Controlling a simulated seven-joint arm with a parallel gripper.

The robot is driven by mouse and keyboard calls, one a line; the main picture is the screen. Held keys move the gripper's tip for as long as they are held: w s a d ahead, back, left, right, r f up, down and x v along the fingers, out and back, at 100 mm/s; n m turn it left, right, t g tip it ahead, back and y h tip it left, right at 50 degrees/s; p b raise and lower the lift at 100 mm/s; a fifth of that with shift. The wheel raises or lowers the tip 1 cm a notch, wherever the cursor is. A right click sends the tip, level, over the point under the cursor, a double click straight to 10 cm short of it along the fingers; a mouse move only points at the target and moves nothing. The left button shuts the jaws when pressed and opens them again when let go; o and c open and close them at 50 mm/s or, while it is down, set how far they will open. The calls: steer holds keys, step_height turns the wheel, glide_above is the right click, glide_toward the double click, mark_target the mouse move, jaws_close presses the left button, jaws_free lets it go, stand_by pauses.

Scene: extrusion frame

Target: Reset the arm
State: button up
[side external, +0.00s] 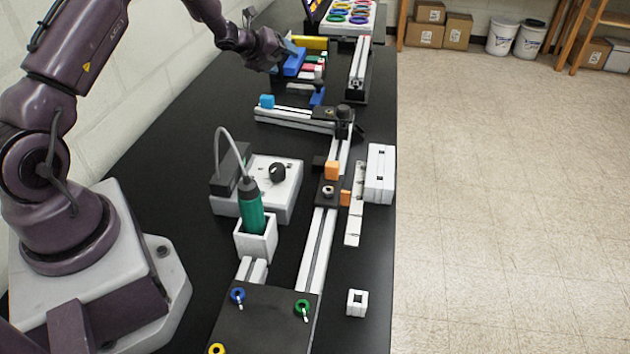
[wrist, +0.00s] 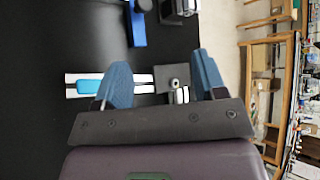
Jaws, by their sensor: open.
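My gripper (side external: 283,58) is at the far end of the black table in the side view, above the table near blue and coloured parts. In the wrist view my gripper (wrist: 160,62) shows two blue fingers spread wide apart, with nothing between them. Beyond the fingers lies the extrusion frame: a silver rail (side external: 295,119) carries a light blue block (side external: 267,101), which also shows left of the fingers in the wrist view (wrist: 90,86). A black corner bracket (side external: 342,120) joins this rail to another rail (side external: 318,240).
A green screwdriver (side external: 250,208) stands in a white holder (side external: 256,244) beside a white box (side external: 290,188) with a black knob. An orange block (side external: 331,170) sits on the frame. A dark plate (side external: 262,325) with coloured rings is in front. The right table edge borders open floor.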

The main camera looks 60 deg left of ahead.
steer(key=s+d+r+n+g+y, duration=0.45)
steer(key=s+d+r+n, duration=0.5)
steer(key=n, duration=0.75)
steer(key=s+d+r+n+h, duration=0.3)
steer(key=s+d+r, duration=0.2)
steer(key=s+d, duration=0.6)
steer(key=s+d+r+n+h, duration=0.3)
steer(key=s+d+r, duration=0.1)
steer(key=s+d, duration=0.7)
steer(key=shift+s+d+r+g, duration=0.2)
steer(key=shift+d+r+g, duration=0.15)
steer(key=shift+g, duration=0.1)
